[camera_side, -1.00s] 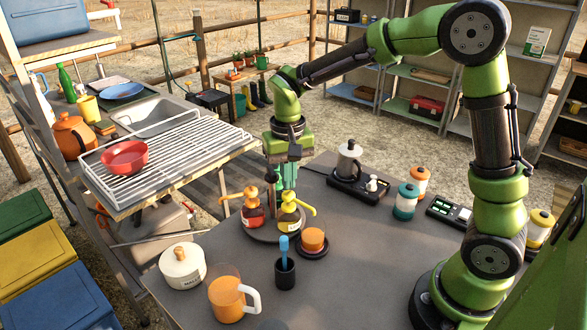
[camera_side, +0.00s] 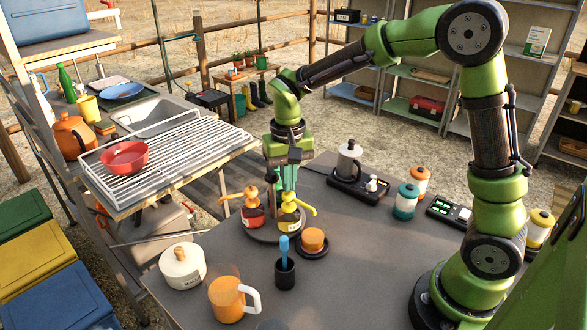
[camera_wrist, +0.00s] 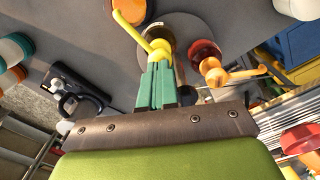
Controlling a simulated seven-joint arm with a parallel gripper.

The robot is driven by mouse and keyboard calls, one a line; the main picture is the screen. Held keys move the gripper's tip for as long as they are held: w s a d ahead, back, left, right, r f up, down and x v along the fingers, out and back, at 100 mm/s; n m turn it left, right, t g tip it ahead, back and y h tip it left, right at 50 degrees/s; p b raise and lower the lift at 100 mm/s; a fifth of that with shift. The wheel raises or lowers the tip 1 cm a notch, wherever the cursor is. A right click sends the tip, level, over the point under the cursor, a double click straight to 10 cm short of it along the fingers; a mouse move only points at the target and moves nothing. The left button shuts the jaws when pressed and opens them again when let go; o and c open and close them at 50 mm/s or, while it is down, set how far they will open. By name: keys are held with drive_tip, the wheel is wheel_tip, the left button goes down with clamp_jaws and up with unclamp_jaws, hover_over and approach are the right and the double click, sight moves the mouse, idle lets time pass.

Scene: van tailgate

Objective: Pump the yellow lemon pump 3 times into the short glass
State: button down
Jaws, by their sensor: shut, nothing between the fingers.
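The yellow lemon pump (camera_side: 289,218) stands upright on a round dark tray (camera_side: 262,235), its spout pointing right. My gripper (camera_side: 288,188) is directly above it, shut with nothing between the fingers. In the wrist view, the teal fingertips (camera_wrist: 158,68) overlap the yellow pump head (camera_wrist: 157,47) and appear to touch it. The fingers hide part of the pump. A short orange vessel (camera_side: 312,239) sits on a dark round coaster (camera_side: 313,252) just right of the pump; whether it is the short glass is unclear. It also shows in the wrist view (camera_wrist: 131,10).
A red bottle with an orange pump (camera_side: 252,212) stands close left of the yellow pump. A dark cup with a blue utensil (camera_side: 285,274), an orange-filled mug (camera_side: 227,300) and a white pot (camera_side: 182,267) stand nearer.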

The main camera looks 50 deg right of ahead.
drive_tip(key=shift+f, duration=1.2)
drive_tip(key=shift+r, duration=1.55)
drive_tip(key=shift+f, duration=0.1)
drive_tip(key=shift+f, duration=1.4)
drive_tip(key=shift+r, duration=1.5)
drive_tip(key=shift+f, duration=0.15)
